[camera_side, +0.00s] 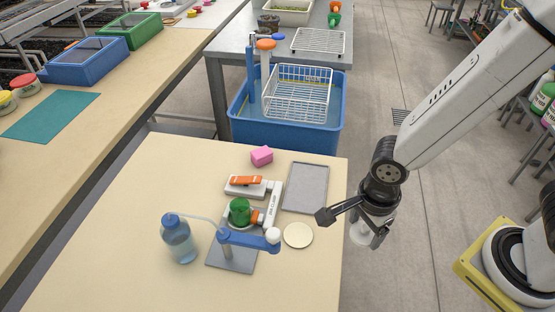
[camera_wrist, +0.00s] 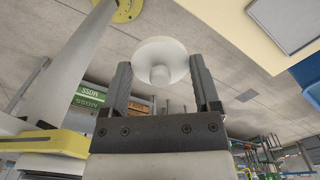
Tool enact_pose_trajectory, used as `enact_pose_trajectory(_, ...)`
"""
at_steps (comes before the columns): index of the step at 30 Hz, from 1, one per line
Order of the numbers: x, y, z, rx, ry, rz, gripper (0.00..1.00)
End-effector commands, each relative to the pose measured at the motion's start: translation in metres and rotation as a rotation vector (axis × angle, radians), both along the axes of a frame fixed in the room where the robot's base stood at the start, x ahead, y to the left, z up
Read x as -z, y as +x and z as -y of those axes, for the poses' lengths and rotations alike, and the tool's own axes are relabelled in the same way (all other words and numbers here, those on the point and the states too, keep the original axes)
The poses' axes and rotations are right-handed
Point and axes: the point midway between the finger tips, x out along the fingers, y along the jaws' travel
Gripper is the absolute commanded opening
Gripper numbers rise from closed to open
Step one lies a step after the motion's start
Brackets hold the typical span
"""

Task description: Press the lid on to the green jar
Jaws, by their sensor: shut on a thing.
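The green jar (camera_side: 240,211) stands on the cream table, beside a white and orange clamp-like fixture, behind the blue dispenser arm. The fixture and the arm partly hide its lower part. My gripper (camera_side: 357,226) is out past the table's right edge, to the right of the jar and apart from it. It is shut on a white round lid (camera_side: 360,235). In the wrist view my gripper (camera_wrist: 160,75) has its fingers on either side of the lid (camera_wrist: 160,50), with a short knob towards the camera. The jar is not in the wrist view.
A blue bottle (camera_side: 178,240) and a blue dispenser arm (camera_side: 248,240) stand near the jar. A blue tub (camera_side: 287,138) with a white rack is behind.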

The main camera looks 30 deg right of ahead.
Motion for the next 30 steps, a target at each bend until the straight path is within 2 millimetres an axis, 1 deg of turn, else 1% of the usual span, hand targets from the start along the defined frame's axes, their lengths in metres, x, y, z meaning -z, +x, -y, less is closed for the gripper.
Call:
enact_pose_trajectory(8,0.0,0.002,-0.001,-0.001,0.0,0.0,0.25)
enact_pose_trajectory(14,-0.001,0.017,-0.01,-0.005,0.0,0.001,0.25)
enact_pose_trajectory(20,-0.002,0.045,-0.027,-0.013,0.0,0.0,0.25)
enact_pose_trajectory(30,-0.004,0.105,-0.063,-0.032,0.001,0.001,0.25)
